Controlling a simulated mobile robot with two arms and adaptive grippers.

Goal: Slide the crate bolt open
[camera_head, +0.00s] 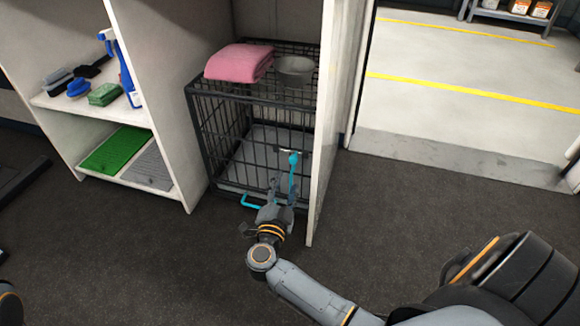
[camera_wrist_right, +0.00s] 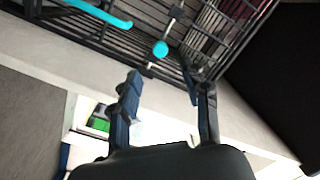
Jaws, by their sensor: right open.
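The black wire crate (camera_head: 222,112) stands in the open bay of a white cabinet. A cyan bolt knob (camera_head: 294,158) sits on a metal rod at the crate's front. A cyan handle (camera_head: 228,200) shows lower left. My right gripper (camera_head: 284,184) is open and empty in front of the crate. In the right wrist view, the knob (camera_wrist_right: 160,49) appears just past my open fingertips (camera_wrist_right: 160,72), in line with the gap between them; contact is not visible. The cyan handle (camera_wrist_right: 100,12) lies up and left there. My left gripper is out of view.
A pink towel (camera_head: 240,62) and a grey bowl (camera_head: 294,70) rest on the crate top. The white cabinet panel (camera_head: 325,150) stands close to the right of my gripper. Shelves at left hold brushes (camera_head: 78,88) and a green mat (camera_head: 115,150). The dark floor in front is clear.

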